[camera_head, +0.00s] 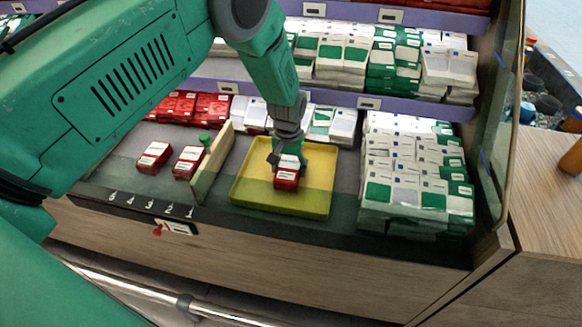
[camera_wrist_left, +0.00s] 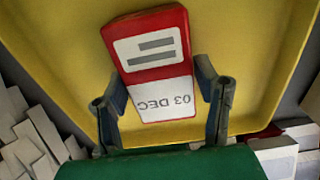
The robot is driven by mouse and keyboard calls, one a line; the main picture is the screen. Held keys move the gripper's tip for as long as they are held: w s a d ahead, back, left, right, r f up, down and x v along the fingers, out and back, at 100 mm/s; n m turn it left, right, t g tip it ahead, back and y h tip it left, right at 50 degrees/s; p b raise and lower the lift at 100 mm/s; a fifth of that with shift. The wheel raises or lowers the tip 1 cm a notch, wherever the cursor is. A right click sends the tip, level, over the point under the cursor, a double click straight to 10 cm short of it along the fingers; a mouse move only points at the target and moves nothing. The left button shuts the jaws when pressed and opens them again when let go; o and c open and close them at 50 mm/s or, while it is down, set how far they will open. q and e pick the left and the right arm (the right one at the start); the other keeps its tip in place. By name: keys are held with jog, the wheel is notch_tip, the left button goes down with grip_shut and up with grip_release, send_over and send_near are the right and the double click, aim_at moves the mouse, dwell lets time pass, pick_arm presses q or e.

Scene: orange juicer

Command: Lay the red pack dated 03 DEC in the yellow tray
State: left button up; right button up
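The red pack (camera_head: 286,178) with a white label is in the yellow tray's area, in front of the tray's middle. In the left wrist view the same pack (camera_wrist_left: 158,65) shows the print 03 DEC upside down. My left gripper (camera_head: 289,163) points down at it, with one finger on each side. In the wrist view the fingertips (camera_wrist_left: 158,66) meet the pack's side edges, so it looks shut on it. The yellow tray (camera_head: 245,190) lies on the counter. Whether the pack touches the tray floor is hard to tell. My right gripper is not in view.
Two red packs (camera_head: 154,157) (camera_head: 188,162) stand left of a low wooden divider (camera_head: 212,165) by the tray. A green-topped item (camera_head: 206,139) is beside it. Stacks of white and green packs (camera_head: 415,170) stand close on the right. Shelves (camera_head: 400,104) rise behind.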

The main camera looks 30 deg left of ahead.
aim_at(290, 167)
pick_arm(q)
jog(key=shift+o, duration=0.8)
jog(key=shift+a+f, duration=0.1)
jog(key=shift+a, duration=0.45)
jog(key=shift+d, duration=0.15)
jog(key=r, duration=0.3)
jog(key=d+r+p, duration=0.1)
jog(key=r, duration=0.2)
jog(key=shift+d+r+p, duration=0.1)
jog(key=shift+r+p, duration=0.05)
jog(key=shift+p, duration=0.15)
notch_tip(290, 167, up, 6)
jog(key=p, duration=0.1)
jog(key=shift+r, duration=0.15)
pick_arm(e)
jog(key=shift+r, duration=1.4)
pick_arm(q)
jog(key=shift+a, duration=0.2)
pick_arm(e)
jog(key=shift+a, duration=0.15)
